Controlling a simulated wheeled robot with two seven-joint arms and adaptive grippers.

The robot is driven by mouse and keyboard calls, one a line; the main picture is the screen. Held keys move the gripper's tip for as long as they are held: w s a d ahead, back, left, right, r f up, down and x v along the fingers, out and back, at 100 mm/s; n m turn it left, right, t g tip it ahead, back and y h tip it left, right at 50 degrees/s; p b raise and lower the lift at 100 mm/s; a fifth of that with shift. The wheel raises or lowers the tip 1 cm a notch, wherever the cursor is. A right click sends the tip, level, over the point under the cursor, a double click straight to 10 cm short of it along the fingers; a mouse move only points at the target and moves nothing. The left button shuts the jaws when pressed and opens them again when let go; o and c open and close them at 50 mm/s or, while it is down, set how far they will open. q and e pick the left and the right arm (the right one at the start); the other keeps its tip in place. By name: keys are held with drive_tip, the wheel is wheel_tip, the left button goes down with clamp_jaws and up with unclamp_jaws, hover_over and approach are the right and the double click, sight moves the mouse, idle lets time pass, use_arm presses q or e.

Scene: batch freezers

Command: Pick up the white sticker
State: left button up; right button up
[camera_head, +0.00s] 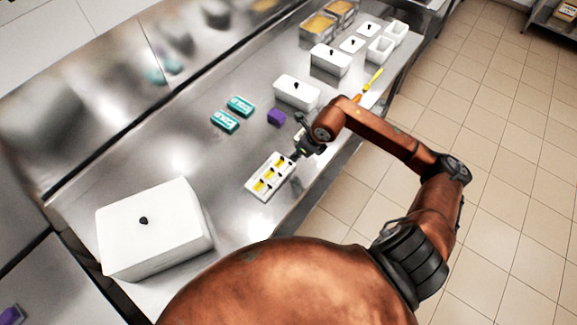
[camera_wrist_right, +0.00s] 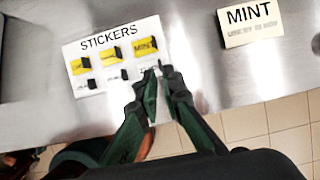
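A sticker board (camera_head: 252,189), headed "STICKERS" in the right wrist view (camera_wrist_right: 80,62), lies flat on the steel counter. It has a row of yellow stickers (camera_wrist_right: 111,53) and a row of white stickers (camera_wrist_right: 116,75), each with a small black tab. The rightmost white sticker (camera_wrist_right: 146,72) is partly covered by my fingertips. My right gripper (camera_wrist_right: 159,75) has its two fingers apart around or just over that sticker's tab; contact cannot be told. In the head view my right gripper (camera_head: 297,154) is at the board's right edge. My left gripper is not in view.
A "MINT" card (camera_wrist_right: 252,32) lies right of the board in the wrist view. A large white box (camera_head: 150,240), teal packs (camera_head: 240,105), a purple block (camera_head: 276,117) and a white lidded container (camera_head: 297,95) stand nearby. The counter (camera_head: 190,160) left of the board is clear.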

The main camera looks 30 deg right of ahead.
sight(287, 166)
drive_tip(key=x, duration=0.6)
drive_tip(key=shift+w+f+p, duration=0.1)
drive_tip(key=shift+p, duration=0.25)
clamp_jaws()
